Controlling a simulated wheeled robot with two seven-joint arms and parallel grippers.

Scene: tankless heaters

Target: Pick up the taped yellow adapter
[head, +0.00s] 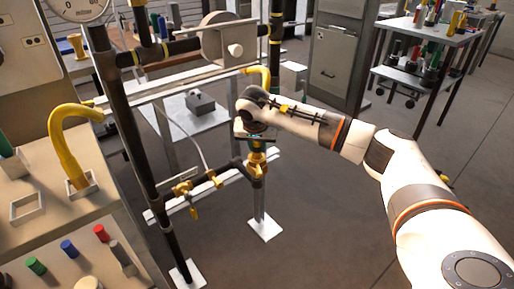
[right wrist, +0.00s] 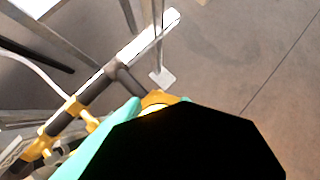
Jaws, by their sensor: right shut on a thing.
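The yellow adapter (head: 257,160) shows at the top of a short upright post, right beside the end of the dark horizontal pipe. In the right wrist view a yellow rim of it (right wrist: 155,99) shows between teal fingers and a large black shape that hides the rest. My right gripper (head: 259,141) reaches down from above and is shut on the adapter. The tape cannot be made out clearly. Whether the adapter touches the post below cannot be told. My left gripper is not in view.
A pipe frame with a dark upright pipe (head: 128,150) and brass valves (head: 186,192) stands left of the gripper. A bench (head: 60,222) with a bent yellow pipe (head: 66,150) is at left. A shelf cart (head: 425,82) stands back right. Floor at right is clear.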

